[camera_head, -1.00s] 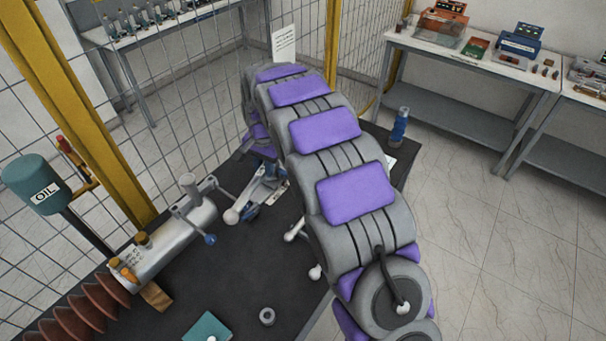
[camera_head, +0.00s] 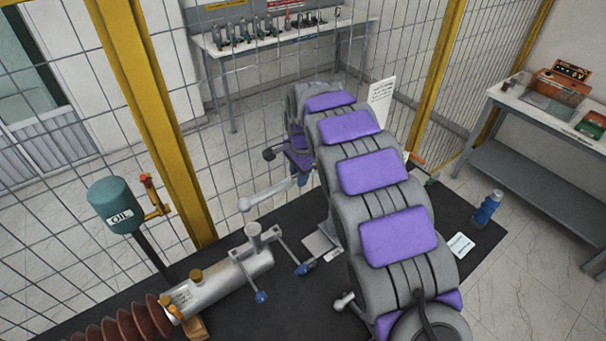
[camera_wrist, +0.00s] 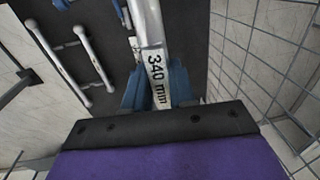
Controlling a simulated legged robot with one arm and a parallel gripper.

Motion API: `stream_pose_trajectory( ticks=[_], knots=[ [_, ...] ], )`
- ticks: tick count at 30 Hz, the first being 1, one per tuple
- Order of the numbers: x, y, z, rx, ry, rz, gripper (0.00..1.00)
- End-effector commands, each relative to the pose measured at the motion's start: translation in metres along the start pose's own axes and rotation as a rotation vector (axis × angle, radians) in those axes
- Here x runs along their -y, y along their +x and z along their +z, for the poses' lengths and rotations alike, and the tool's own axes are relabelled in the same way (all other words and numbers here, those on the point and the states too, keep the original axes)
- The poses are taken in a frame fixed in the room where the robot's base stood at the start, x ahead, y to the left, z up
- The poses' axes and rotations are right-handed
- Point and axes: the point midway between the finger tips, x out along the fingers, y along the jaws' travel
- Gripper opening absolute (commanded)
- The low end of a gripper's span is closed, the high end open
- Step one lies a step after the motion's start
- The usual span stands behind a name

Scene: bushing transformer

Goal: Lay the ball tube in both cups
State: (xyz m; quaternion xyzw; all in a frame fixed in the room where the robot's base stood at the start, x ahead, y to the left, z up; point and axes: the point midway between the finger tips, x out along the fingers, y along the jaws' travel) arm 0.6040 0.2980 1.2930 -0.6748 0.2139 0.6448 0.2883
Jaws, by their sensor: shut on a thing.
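My gripper (camera_wrist: 153,88) is shut on a pale ball tube (camera_wrist: 156,65) marked "340 mm", between its blue fingers. In the head view this ball tube (camera_head: 270,193) sticks out left past my arm, raised above the dark table. Its ball end (camera_head: 244,204) shows; the other end is hidden. My arm hides most of the gripper there. A silver cylinder (camera_head: 222,285) lies on the table below, with an upright post (camera_head: 254,238) and blue-ended rods (camera_head: 302,269). I cannot clearly make out the two cups.
Two other ball-ended tubes (camera_wrist: 70,62) lie on the dark table. A grey plate (camera_head: 318,246) is right of the cylinder. A green OIL container (camera_head: 115,204) and yellow post (camera_head: 160,125) stand left. Wire fence closes off the back; a blue bottle (camera_head: 487,207) stands right.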

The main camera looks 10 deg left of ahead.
Motion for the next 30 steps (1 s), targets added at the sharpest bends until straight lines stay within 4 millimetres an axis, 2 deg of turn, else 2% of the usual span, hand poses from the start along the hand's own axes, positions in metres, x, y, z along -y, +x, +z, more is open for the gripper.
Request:
stream_pose_trajectory(
  ticks=[5,10,18,30],
  knots=[
    [-0.005,-0.001,-0.004,0.003,0.002,-0.004,0.00],
    [-0.009,0.007,-0.006,0.006,0.003,-0.003,0.00],
    [-0.005,0.033,0.000,0.001,0.000,0.000,0.00],
    [-0.011,0.066,-0.002,0.002,0.002,-0.003,0.00]
  ],
)
